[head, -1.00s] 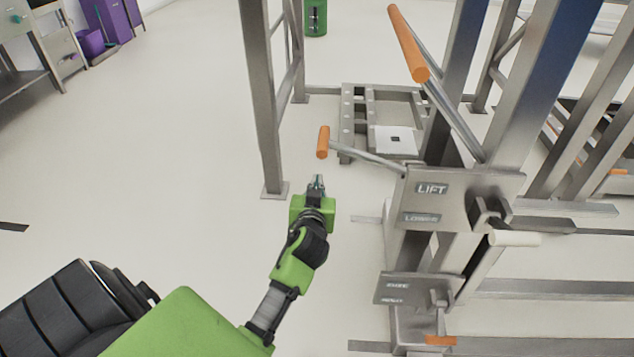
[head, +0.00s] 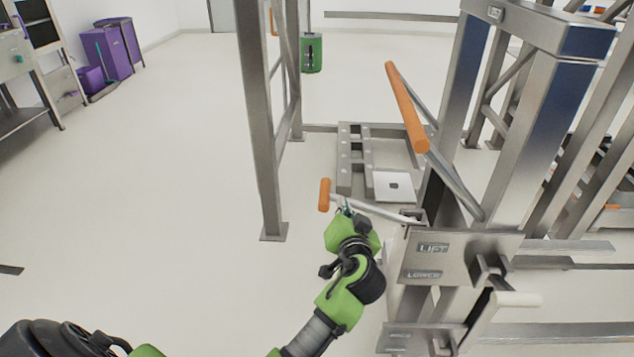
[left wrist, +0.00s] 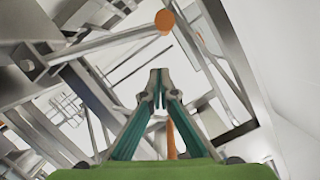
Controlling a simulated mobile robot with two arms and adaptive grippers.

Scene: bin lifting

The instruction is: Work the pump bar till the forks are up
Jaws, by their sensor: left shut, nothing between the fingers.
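A lever with a short orange grip (head: 325,195) sticks out left from the steel plate (head: 433,268) marked LIFT and LOWER. A longer orange grip (head: 406,106) sits on a steel bar rising from behind that plate. I cannot tell for sure which is the pump bar. My left gripper (head: 345,208) is shut and empty, its tips close to the short lever's rod; I cannot tell whether they touch. In the left wrist view its fingers (left wrist: 158,76) meet, with an orange grip end (left wrist: 165,21) above them. The forks are not clearly seen. My right gripper is out of view.
A steel upright (head: 262,130) stands left of the lift. A low steel frame (head: 355,160) with a white plate (head: 395,187) lies beyond the lever. A green canister (head: 312,53) and purple cabinets (head: 113,47) stand farther back. The floor on the left is clear.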

